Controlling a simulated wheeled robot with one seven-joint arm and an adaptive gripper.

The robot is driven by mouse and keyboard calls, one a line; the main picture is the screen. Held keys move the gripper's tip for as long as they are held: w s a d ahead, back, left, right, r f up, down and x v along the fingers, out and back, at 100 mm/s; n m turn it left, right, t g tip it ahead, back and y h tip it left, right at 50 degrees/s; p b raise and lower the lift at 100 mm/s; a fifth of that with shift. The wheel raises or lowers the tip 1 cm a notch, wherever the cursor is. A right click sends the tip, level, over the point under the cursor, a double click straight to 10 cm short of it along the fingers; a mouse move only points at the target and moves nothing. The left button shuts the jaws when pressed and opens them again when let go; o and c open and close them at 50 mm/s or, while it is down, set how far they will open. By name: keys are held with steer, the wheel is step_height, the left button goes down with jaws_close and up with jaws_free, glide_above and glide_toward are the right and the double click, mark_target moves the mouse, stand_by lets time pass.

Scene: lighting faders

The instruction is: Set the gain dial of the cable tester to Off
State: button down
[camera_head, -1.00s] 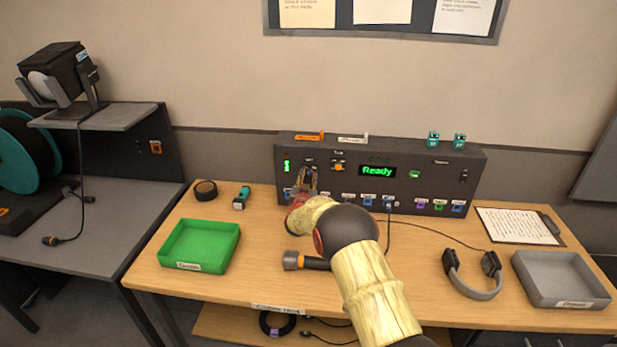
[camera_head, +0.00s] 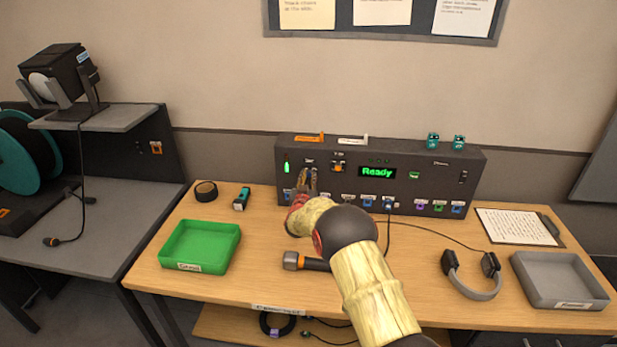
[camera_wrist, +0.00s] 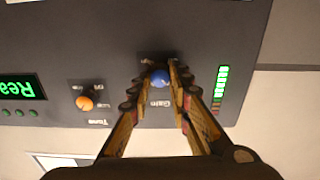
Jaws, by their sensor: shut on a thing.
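The cable tester (camera_head: 440,170) is a dark panel box at the back of the wooden table, with a green "Ready" display. Its blue gain dial (camera_wrist: 159,77) sits between my fingertips in the wrist view, above the upside-down "Gain" label. My gripper (camera_wrist: 159,72) is shut on the dial, one finger on each side. In the head view my gripper (camera_head: 307,178) reaches the left part of the panel and hides the dial. The dial's pointer and setting marks are too small or covered to read.
An orange "Tone" dial (camera_wrist: 84,103) is beside the gain dial. A green level bar (camera_wrist: 222,85) is on the other side. A green tray (camera_head: 205,262), a flashlight-like object (camera_head: 294,261), headphones (camera_head: 472,290) and a grey tray (camera_head: 562,299) lie on the table.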

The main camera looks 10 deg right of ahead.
steer(key=n+p, duration=0.2)
steer(key=n, duration=0.2)
steer(key=n+p, duration=0.1)
steer(key=n, duration=0.4)
steer(key=shift+a+p, duration=0.1)
steer(key=shift+p, duration=0.25)
steer(key=n+p, duration=0.2)
steer(key=n, duration=0.3)
steer(key=shift+f+n+p, duration=0.15)
steer(key=shift+n+p, duration=0.25)
steer(key=shift+n, duration=1.4)
steer(key=c, duration=1.6)
jaws_free()
steer(key=shift+c, duration=0.2)
steer(key=v, duration=1.2)
